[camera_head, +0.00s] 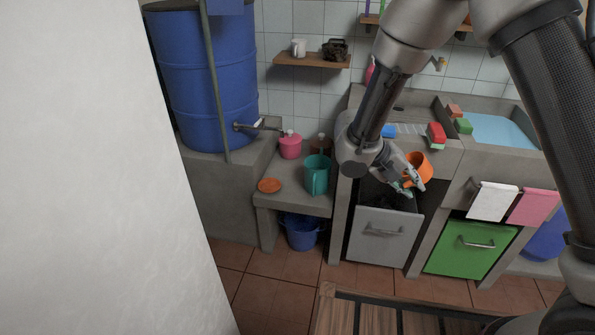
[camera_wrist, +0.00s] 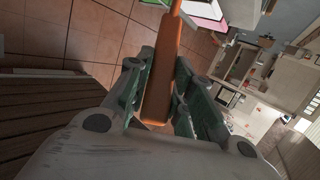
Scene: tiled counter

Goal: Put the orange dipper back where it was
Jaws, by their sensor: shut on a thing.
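The orange dipper (camera_head: 419,168) is in my gripper (camera_head: 405,186), held in the air in front of the counter, above the drawers. In the head view its cup is at the upper right of the fingers. In the wrist view the orange handle (camera_wrist: 160,80) runs between the two green fingers of my gripper (camera_wrist: 159,97), which are shut on it. The dipper's cup is cut off at the top of the wrist view.
A teal pitcher (camera_head: 316,177), a pink pot (camera_head: 290,146) and an orange dish (camera_head: 269,185) stand on the low ledge at left. Below my gripper, the grey drawer (camera_head: 382,234) is pulled out. A green drawer (camera_head: 470,249) is beside it. A blue-water basin (camera_head: 503,130) is at right.

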